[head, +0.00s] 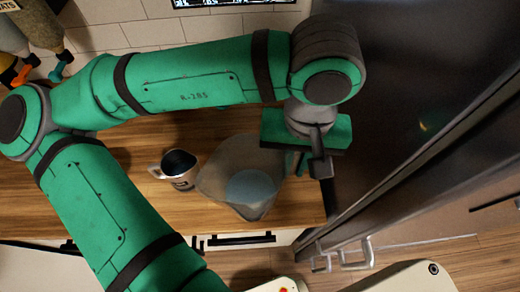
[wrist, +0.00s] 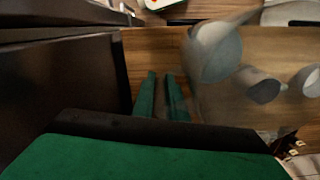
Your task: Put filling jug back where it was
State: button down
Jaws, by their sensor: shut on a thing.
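The filling jug (head: 237,172) is a large, see-through grey vessel over the right part of the wooden counter in the head view. A paler round area shows inside it. My gripper (head: 296,163) is at its right side, shut on the jug, probably at its handle; the exact grip is partly hidden by the gripper body. In the wrist view the two green fingers (wrist: 161,96) point at the wood, with the see-through jug (wrist: 216,52) just right of them. I cannot tell whether the jug touches the counter.
A small handled cup (head: 181,170) with a dark inside stands left of the jug on the wooden counter (head: 302,207). A tall dark appliance (head: 400,90) closes off the right side. Bottles (head: 40,25) stand at the back left. A dark drawer handle (head: 240,239) lines the front.

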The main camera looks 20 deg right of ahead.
jog(key=shift+w+d+f, duration=1.15)
jog(key=shift+w+f, duration=0.9)
jog(key=shift+f, duration=0.1)
jog(key=shift+w+d+f, duration=1.1)
jog(key=shift+w+f, duration=0.95)
jog(key=shift+f, duration=0.15)
jog(key=shift+w+d+f, duration=1.15)
jog(key=shift+w+f, duration=0.9)
jog(key=shift+f, duration=0.2)
jog(key=c, duration=1.8)
grip_release()
jog(key=shift+f, duration=0.1)
jog(key=shift+o, duration=0.2)
notch_tip(320, 180, up, 12)
jog(key=shift+r, duration=0.2)
